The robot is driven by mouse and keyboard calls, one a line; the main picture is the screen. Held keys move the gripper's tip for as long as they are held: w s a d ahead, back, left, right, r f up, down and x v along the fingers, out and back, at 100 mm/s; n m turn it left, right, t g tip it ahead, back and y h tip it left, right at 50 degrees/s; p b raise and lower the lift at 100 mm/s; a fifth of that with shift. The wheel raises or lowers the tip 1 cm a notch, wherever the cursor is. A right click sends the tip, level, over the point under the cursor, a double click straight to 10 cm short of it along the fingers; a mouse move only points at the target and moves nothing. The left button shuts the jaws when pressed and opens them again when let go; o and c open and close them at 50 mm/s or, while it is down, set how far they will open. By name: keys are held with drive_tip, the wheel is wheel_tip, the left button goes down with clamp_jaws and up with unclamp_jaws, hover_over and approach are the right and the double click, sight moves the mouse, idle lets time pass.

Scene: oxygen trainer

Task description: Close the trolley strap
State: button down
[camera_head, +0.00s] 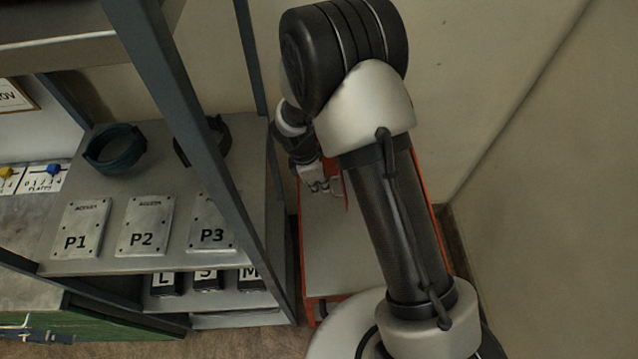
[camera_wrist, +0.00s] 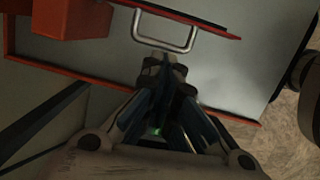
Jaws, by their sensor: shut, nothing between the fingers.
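The trolley (camera_head: 345,250) has a grey top with orange-red edges and stands right of the shelf, partly hidden behind my arm. In the wrist view, its grey surface (camera_wrist: 235,65) carries a thin red bar (camera_wrist: 205,24) with a metal loop (camera_wrist: 165,45) attached. I take this bar and loop to be the strap; part of the bar is out of frame. My gripper (camera_wrist: 164,68) is shut and empty, with its fingertips close to the loop's lower side. Whether they touch it is unclear. In the head view my gripper (camera_head: 322,187) is small and partly hidden by my arm.
A shelf (camera_head: 110,263) with grey posts stands at left, holding plates P1 (camera_head: 82,228), P2 (camera_head: 146,226) and P3 (camera_head: 212,224), plus a teal ring (camera_head: 115,150). A red block (camera_wrist: 72,18) sits near the bar. A bare wall (camera_head: 560,190) is at right.

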drive_tip(key=shift+s+d+n, duration=0.2)
drive_tip(key=shift+d+n, duration=0.05)
drive_tip(key=shift+n, duration=0.05)
drive_tip(key=shift+s+d+n, duration=0.15)
drive_tip(key=shift+d+n, duration=0.2)
drive_tip(key=shift+n, duration=0.05)
